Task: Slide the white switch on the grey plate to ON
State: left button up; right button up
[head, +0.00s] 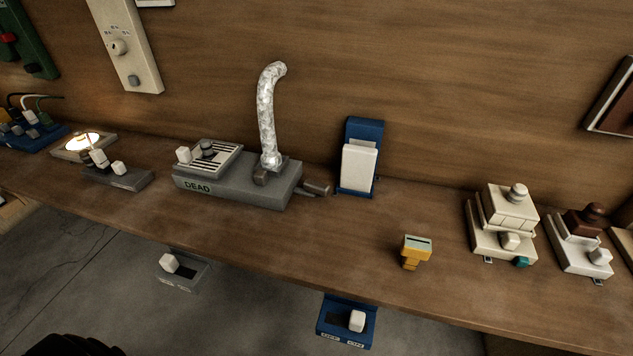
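A grey plate (189,276) hangs on the front edge of the bench, left of the picture's middle. A white switch knob (169,263) stands at the left end of its dark slot. The small labels under the slot are too small to read. No gripper can be made out in the head view. A dark shape at the bottom left edge may be part of me, but I cannot tell which part.
A blue plate (327,329) with another white knob (357,321) hangs further right on the same edge. Above the bench edge stand a grey box marked DEAD (240,190) with a silver hose (266,115), and a yellow piece (414,248). Open floor shows below.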

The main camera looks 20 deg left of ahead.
aim_at(169, 262)
jog(key=u, duration=1.8)
